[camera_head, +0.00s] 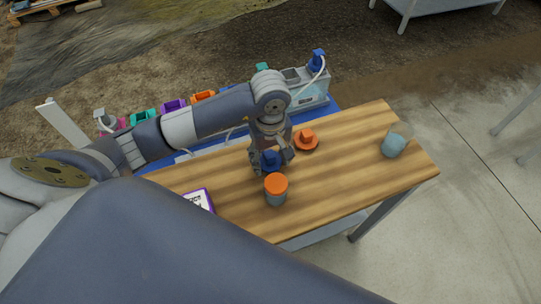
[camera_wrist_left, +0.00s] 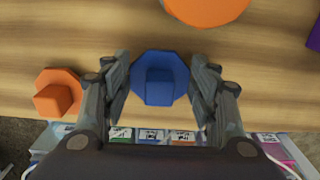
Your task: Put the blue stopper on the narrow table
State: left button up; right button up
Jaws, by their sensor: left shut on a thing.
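The blue stopper (camera_head: 270,159) is between the fingers of my left gripper (camera_head: 272,165), over the wooden-topped table (camera_head: 340,186). In the left wrist view the blue stopper (camera_wrist_left: 160,80) has a wide octagonal base and a square knob, with one finger on each side. My left gripper (camera_wrist_left: 160,70) is shut on it. I cannot tell whether its underside touches the wood. My right gripper is not in view.
A jar with an orange lid (camera_head: 276,190) stands right in front of the gripper. An orange stopper (camera_head: 306,139) lies behind, to the right. A blue-grey cup (camera_head: 394,145) stands near the right end. A purple-edged card (camera_head: 199,200) lies left. Coloured bins line the back.

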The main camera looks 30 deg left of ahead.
aim_at(271, 156)
pick_arm(q)
jog(key=shift+f, duration=0.1)
jog(key=shift+f, duration=0.1)
jog(key=o, duration=0.9)
jog(key=shift+r, duration=0.2)
jog(key=shift+r+b, duration=0.5)
jog(key=shift+r, duration=5.55)
